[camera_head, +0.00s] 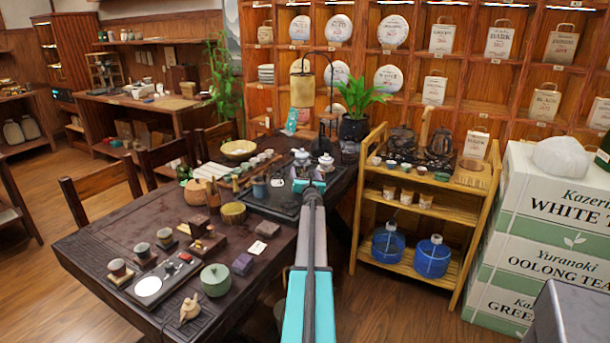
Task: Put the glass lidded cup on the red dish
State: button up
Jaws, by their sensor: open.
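A small lidded cup that looks like glass (326,161) stands near the far end of the dark table, just beyond my gripper. A second pale lidded vessel (301,156) stands to its left; I cannot tell for sure which of the two is the glass cup. My gripper (308,180) is at the end of my outstretched arm, over the dark tea tray. It is open, and its fingertips are small and partly hidden. A small red piece (184,257) lies on the tray at the near left; it is too small to tell whether it is the red dish.
The dark table (90,246) carries a white round plate (148,286), a green lidded pot (215,280), a yellow bowl (239,149) and several small cups. A wooden shelf rack (378,224) stands to the right, with stacked tea boxes (520,255) beyond.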

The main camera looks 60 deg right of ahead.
jog(key=shift+r, duration=0.15)
jog(key=shift+b+v, duration=0.8)
jog(key=shift+v, duration=5.2)
jog(key=shift+w, duration=0.1)
